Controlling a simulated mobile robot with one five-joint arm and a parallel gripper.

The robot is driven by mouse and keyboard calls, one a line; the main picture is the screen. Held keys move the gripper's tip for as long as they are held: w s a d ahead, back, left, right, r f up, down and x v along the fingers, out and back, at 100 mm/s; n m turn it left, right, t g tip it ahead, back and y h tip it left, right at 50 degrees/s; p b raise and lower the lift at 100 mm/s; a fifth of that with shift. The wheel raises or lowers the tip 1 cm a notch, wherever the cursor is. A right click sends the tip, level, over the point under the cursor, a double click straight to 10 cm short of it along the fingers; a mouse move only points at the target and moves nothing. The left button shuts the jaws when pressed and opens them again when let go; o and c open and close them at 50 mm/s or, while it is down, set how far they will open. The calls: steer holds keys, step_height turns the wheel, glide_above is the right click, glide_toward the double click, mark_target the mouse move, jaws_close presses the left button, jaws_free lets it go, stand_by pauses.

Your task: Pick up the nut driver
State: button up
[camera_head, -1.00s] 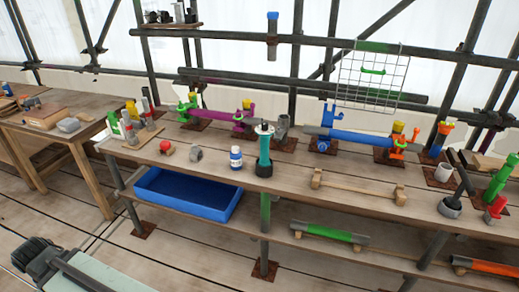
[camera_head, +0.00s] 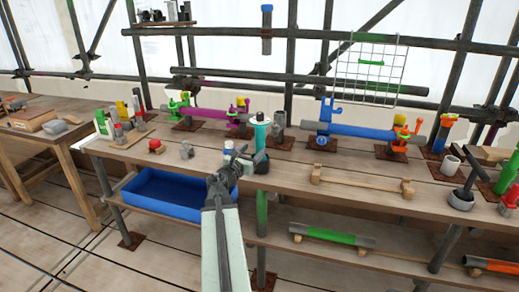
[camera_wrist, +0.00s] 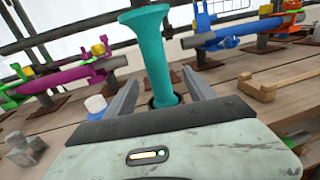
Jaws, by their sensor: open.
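A teal upright tool (camera_head: 260,132) with a flared top, likely the nut driver, stands in a black round holder (camera_head: 261,166) on the wooden bench. In the wrist view the teal tool (camera_wrist: 155,55) rises between my two fingers, with its lower end in the dark holder. My gripper (camera_wrist: 158,88) is open, with a finger on either side of the tool and gaps visible. In the head view my gripper (camera_head: 238,160) reaches over the bench's front edge, just left of the holder. It hides part of the bench behind it.
A grey fitting (camera_head: 187,150) and a red-topped item (camera_head: 155,146) stand to the left. A purple pipe (camera_head: 208,114) and a blue pipe (camera_head: 360,133) lie behind. A wooden rack (camera_head: 361,183) lies right. A blue bin (camera_head: 165,192) sits below.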

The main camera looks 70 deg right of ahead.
mark_target(258, 145)
steer(key=d, duration=0.8)
steer(key=shift+s+f, duration=0.1)
steer(key=shift+f, duration=0.1)
steer(key=shift+a, duration=0.15)
jaws_close()
